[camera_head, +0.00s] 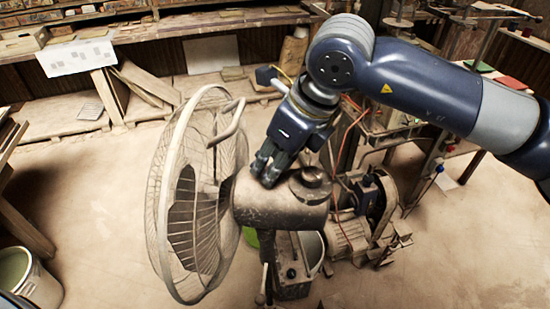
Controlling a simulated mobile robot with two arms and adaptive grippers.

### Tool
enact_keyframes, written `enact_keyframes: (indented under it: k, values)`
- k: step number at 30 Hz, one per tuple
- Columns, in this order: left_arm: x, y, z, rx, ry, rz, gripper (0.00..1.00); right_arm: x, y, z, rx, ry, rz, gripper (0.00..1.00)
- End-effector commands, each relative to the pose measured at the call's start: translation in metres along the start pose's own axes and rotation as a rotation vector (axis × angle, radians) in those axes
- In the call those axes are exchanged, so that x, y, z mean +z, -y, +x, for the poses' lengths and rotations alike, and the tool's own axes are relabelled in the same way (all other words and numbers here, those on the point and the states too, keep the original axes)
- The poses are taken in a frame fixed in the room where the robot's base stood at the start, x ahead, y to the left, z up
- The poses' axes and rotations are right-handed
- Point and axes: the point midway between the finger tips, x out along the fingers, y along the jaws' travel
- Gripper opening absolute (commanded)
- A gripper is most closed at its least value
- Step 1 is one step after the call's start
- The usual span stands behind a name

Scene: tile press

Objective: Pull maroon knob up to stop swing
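A dusty standing fan (190,200) is in the middle of the head view, its wire cage facing left. Its grey-brown motor housing (275,208) lies behind the cage. A dark round cap (312,177) stands on the housing's rear top; I cannot make out a maroon colour on it. No clearly maroon knob shows; the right gripper may hide it. My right gripper (268,166) comes down from the upper right, its dark fingers at the top of the housing, left of the cap. Whether they touch or grip anything is unclear. My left gripper is out of view.
A dusty motor (350,235) and machine parts stand right of the fan. A bucket (28,278) stands at the lower left. A wooden workbench with a white sheet (76,55) runs along the back. The floor left of the fan is clear.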

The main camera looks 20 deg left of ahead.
Motion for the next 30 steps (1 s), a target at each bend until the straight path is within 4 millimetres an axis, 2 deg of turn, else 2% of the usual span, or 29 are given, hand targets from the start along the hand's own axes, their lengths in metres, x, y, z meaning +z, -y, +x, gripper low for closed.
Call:
enact_keyframes:
  k: [1, 3, 4, 9, 16, 24, 25, 27, 30]
  values:
    - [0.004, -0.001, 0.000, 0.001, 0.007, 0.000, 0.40, 0.000, 0.000, 0.000, 0.000, 0.000, 0.000, 0.17]
    - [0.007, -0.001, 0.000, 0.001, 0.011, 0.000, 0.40, 0.000, 0.001, 0.000, -0.002, 0.000, 0.000, 0.01]
    - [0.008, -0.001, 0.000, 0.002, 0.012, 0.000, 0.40, 0.000, 0.001, -0.001, -0.002, 0.001, 0.001, 0.00]
    - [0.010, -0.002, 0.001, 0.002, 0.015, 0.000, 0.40, 0.000, 0.002, -0.001, -0.004, 0.001, 0.002, 0.00]
    - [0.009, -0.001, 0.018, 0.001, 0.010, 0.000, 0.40, 0.005, 0.004, -0.012, -0.009, 0.003, 0.005, 0.00]
    - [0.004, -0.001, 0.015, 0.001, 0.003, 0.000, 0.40, 0.008, 0.004, -0.018, -0.009, 0.007, 0.005, 0.00]
    - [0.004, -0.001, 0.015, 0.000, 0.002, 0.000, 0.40, 0.008, 0.004, -0.018, -0.009, 0.007, 0.005, 0.26]
    - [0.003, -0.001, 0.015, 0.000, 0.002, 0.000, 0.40, 0.008, 0.005, -0.019, -0.009, 0.008, 0.006, 0.42]
    - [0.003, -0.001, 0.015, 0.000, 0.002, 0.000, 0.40, 0.008, 0.003, -0.018, -0.007, 0.005, 0.004, 0.42]
